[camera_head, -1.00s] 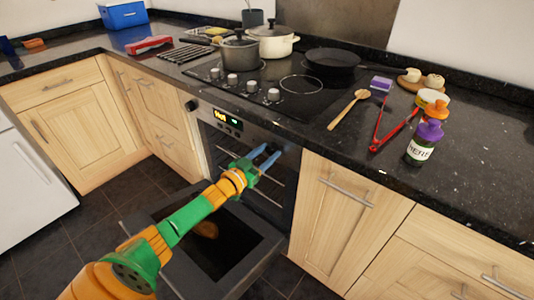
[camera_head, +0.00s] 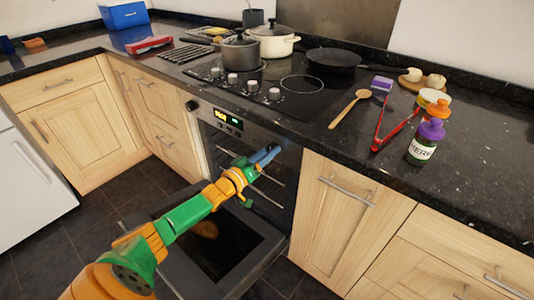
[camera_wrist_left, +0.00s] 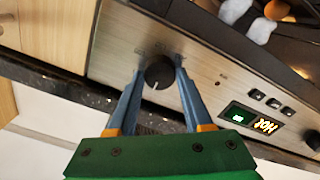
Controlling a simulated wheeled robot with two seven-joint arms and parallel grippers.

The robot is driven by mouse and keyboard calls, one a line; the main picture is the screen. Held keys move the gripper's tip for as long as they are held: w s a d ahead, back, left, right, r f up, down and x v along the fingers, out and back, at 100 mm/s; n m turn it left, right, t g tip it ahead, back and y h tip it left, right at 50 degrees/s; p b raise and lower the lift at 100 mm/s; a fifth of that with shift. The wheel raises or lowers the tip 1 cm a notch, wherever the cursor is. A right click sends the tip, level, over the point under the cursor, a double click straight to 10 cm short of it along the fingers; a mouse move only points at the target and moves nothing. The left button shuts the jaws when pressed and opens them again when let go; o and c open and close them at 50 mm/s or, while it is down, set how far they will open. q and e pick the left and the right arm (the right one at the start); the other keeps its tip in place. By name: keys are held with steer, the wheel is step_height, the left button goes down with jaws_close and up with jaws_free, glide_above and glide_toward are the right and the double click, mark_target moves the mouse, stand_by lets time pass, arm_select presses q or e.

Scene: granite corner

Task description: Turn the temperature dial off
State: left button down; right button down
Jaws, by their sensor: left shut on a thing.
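The temperature dial (camera_wrist_left: 158,74) is a round dark knob with a pale pointer mark on the oven's steel control panel (camera_wrist_left: 115,50). My left gripper (camera_wrist_left: 159,68) is shut on it, one blue finger on each side. In the head view my left gripper (camera_head: 266,156) is at the right end of the panel and hides the dial. The lit display (camera_wrist_left: 250,118) beside it shows an orange "Hot" and a green field. My right gripper is not in view.
The oven door (camera_head: 240,270) hangs open below my left arm, with a brown item (camera_head: 208,230) showing there. A second knob (camera_head: 191,105) is at the panel's left end. Pots, a pan (camera_head: 333,59), red tongs (camera_head: 392,134) and a herb bottle (camera_head: 422,150) stand on the counter above.

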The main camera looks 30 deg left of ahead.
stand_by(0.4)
arm_select(q)
steer(key=shift+c, duration=1.6)
jaws_free()
steer(key=s+p, duration=0.2)
steer(key=s, duration=0.5)
steer(key=shift+a, duration=0.25)
